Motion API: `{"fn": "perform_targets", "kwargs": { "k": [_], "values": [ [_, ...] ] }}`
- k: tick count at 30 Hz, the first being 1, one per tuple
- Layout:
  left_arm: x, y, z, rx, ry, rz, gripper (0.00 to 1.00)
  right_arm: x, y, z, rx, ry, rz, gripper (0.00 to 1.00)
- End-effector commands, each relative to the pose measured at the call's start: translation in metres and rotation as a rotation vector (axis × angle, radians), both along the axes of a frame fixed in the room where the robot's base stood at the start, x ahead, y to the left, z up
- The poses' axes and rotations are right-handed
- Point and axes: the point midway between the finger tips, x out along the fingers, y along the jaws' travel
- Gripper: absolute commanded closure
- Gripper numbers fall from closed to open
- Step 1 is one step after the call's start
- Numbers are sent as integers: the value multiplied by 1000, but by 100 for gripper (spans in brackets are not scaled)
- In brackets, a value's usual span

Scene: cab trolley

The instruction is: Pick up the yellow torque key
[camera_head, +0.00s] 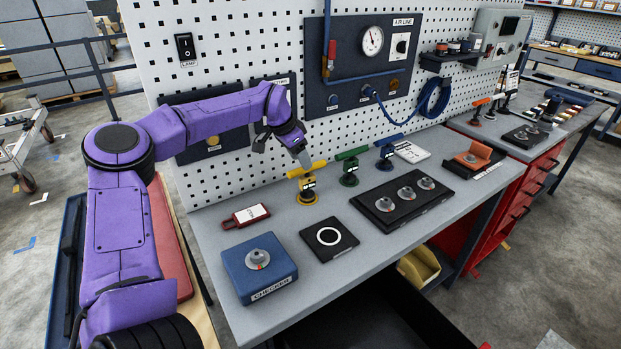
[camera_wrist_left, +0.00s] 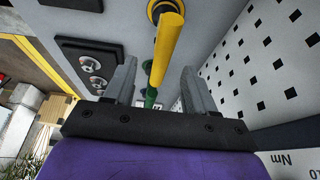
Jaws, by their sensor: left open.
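The yellow torque key (camera_head: 307,170) stands upright on its round yellow base on the grey bench, its bar-shaped handle on top. My left gripper (camera_head: 283,150) is open and empty, reaching down from the upper left, with one finger close to the handle. In the left wrist view the yellow handle (camera_wrist_left: 166,45) runs lengthwise between the two spread fingers (camera_wrist_left: 159,68), apart from both. A green key (camera_head: 350,168) and a blue key (camera_head: 386,152) stand in a row to the right of the yellow one. My right gripper is out of view.
A blue checker box (camera_head: 258,270), a black pad with a white ring (camera_head: 329,238) and a red tag (camera_head: 246,216) lie in front. A black tray with several dials (camera_head: 402,202) is at right. The pegboard wall (camera_head: 240,45) rises close behind.

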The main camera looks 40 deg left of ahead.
Motion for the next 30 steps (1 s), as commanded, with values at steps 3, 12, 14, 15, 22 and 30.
{"fn": "perform_targets", "kwargs": {
  "k": [3,12,14,15,22,30],
  "values": [
    [5,-1,-10,1,3,-1,45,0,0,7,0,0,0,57],
    [24,-6,-52,2,3,-3,45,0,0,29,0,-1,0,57],
    [26,-6,-56,0,1,-2,45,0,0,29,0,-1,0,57],
    [26,-6,-57,0,1,-2,45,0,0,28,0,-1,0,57],
    [27,-7,-57,1,0,-4,67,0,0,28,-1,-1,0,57],
    [28,-7,-56,1,-2,-5,100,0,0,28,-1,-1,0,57]
  ]
}}
